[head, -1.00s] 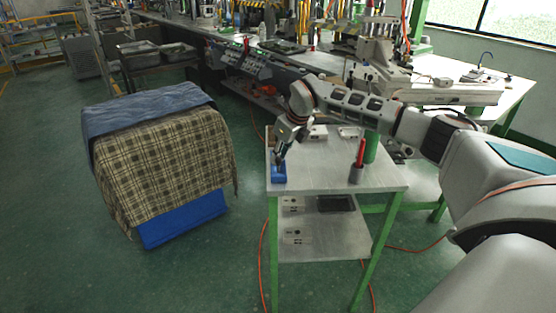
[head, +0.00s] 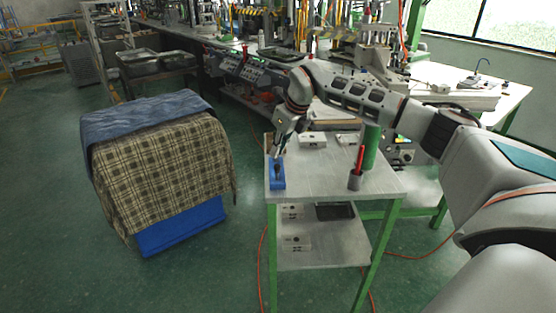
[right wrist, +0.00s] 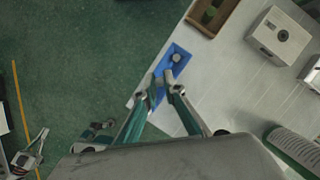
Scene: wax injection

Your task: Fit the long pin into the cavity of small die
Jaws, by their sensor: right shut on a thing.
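My right gripper (head: 278,155) points down over a blue holder (head: 278,184) at the left edge of the metal table. It is shut on a small grey piece, which I take to be the long pin (right wrist: 176,58); its round end shows just past the fingertips. The right gripper also shows in the right wrist view (right wrist: 158,88), above the blue holder (right wrist: 182,48). I cannot tell whether the pin still touches the holder. A light grey block with a round hole, apparently the small die (right wrist: 281,34), stands on the table. The head view shows it behind the gripper (head: 312,141). My left gripper is not seen.
A grey cup with red-handled tools (head: 355,181) stands at the table's right. A brown tray (right wrist: 212,14) lies beyond the blue holder. More blocks (head: 294,243) sit on the lower shelf. The table's middle (head: 320,178) is clear. A cloth-covered stand (head: 165,165) is to the left.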

